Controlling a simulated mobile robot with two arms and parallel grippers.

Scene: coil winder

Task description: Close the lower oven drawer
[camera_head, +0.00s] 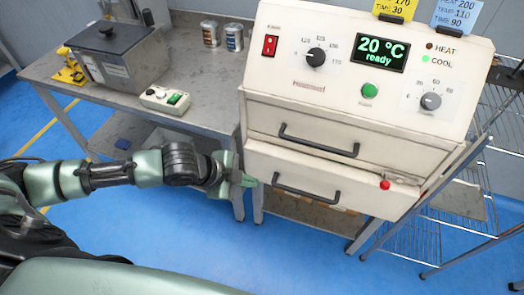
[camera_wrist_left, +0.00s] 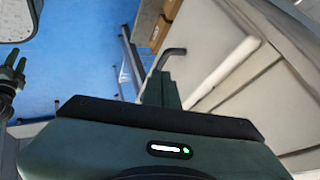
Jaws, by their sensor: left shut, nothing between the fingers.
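The cream oven has a lower drawer (camera_head: 345,185) with a dark bar handle (camera_head: 305,190). The drawer front stands out from the body, with its top edge and a gap showing below the upper drawer (camera_head: 340,135). My left gripper (camera_head: 248,181) is shut and empty at the left end of the lower drawer front, beside the handle. In the left wrist view, the shut fingers (camera_wrist_left: 161,90) lie close to a dark handle (camera_wrist_left: 173,53) on a cream front; contact is unclear. What looks like my right gripper (camera_wrist_left: 14,72) shows small at the left edge of that view.
A grey table (camera_head: 60,72) with a metal box (camera_head: 115,58), a small switch box (camera_head: 165,98) and two cans stands at left. A wire rack (camera_head: 465,215) stands at right. Cardboard boxes (camera_wrist_left: 165,25) lie below the oven. Blue floor is clear in front.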

